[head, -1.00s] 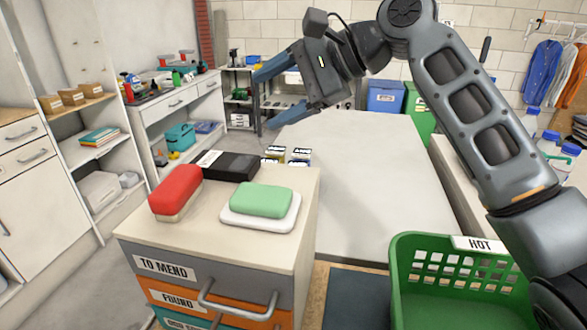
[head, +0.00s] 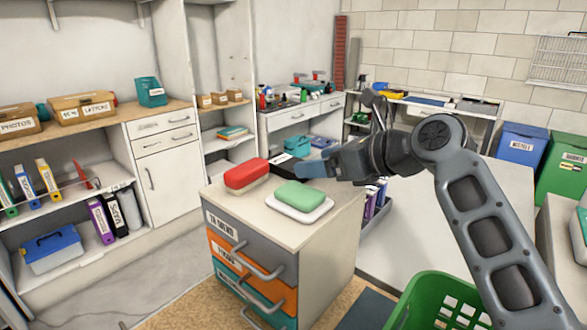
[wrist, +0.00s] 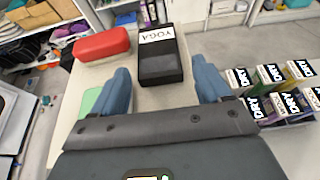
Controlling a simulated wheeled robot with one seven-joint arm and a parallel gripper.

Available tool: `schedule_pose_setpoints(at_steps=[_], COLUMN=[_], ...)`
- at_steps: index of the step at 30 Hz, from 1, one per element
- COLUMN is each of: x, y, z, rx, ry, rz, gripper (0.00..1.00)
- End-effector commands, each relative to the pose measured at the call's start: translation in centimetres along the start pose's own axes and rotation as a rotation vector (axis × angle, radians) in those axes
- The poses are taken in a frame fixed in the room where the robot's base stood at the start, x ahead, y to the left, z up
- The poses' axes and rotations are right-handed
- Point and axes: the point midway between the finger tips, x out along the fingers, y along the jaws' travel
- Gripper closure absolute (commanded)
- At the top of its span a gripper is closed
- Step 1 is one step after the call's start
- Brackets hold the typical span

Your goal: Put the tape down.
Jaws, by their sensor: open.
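The tape, a black case with a white label reading YOGA (wrist: 160,66), lies flat on the top of a small drawer cabinet (head: 335,210). In the head view the tape (head: 282,165) shows behind the soap-like block, partly covered by my gripper (head: 312,168). In the wrist view my gripper (wrist: 163,78) is open, with one blue finger on each side of the tape's near end. Gaps show between both fingers and the tape. Whether the fingers are level with it or above it, I cannot tell.
A red block (head: 246,174) and a green block on a white dish (head: 300,196) share the cabinet top. Several DRY-labelled boxes (wrist: 270,78) stand right of the cabinet in the wrist view. A green basket (head: 440,300) is at the front right.

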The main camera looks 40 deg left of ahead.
Motion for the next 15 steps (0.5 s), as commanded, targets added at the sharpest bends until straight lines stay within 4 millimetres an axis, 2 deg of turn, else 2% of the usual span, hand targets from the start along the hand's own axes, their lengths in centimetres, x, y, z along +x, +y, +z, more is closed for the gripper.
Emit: schedule_pose_setpoints(at_steps=[10, 15], x=[4.3, 5.6], y=[0.3, 0.3], z=[0.3, 0.2], rx=[-0.003, -0.002], ry=[0.002, 0.001], rz=[0.000, -0.001], gripper=[0.23, 0.23])
